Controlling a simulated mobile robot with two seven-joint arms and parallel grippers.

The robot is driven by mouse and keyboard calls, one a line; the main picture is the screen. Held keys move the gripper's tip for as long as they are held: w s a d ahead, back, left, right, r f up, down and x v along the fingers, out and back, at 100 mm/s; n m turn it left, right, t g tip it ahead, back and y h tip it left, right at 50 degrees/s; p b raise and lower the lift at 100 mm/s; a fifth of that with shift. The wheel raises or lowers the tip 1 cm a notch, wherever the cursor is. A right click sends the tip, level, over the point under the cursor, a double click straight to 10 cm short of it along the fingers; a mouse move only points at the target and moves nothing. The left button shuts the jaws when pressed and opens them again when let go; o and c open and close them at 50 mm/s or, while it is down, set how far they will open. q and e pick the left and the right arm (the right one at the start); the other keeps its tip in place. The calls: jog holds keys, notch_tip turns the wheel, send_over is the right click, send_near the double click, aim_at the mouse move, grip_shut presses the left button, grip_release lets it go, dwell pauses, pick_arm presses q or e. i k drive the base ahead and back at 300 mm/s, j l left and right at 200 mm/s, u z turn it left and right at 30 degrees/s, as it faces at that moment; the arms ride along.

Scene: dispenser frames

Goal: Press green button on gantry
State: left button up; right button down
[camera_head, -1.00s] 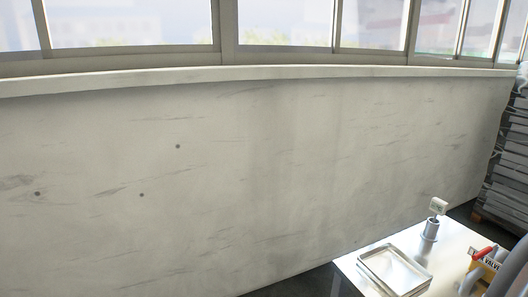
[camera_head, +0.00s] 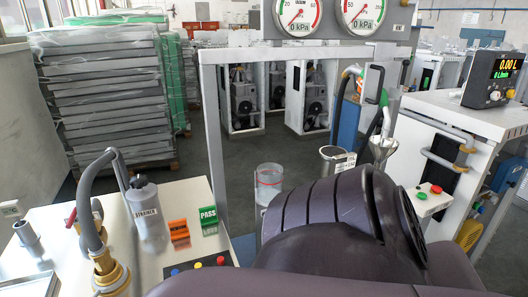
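A grey gantry frame (camera_head: 212,130) stands in the middle, with two round kPa gauges on top. A small pale box (camera_head: 428,204) right of centre bears a green button (camera_head: 421,196) and a red button (camera_head: 436,190) close beside it. Which structure carries this box is partly hidden by a large dark purple arm part of mine, which fills the lower middle just left of the buttons. Neither of my grippers shows, so their distance to the button cannot be told.
A white table (camera_head: 100,215) at left holds a curved hose, a strainer bottle (camera_head: 147,208), and orange and green PASS blocks (camera_head: 208,216). A white cabinet (camera_head: 462,112) stands at right.

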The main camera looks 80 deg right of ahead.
aim_at(421, 196)
jog(key=z, duration=3.05)
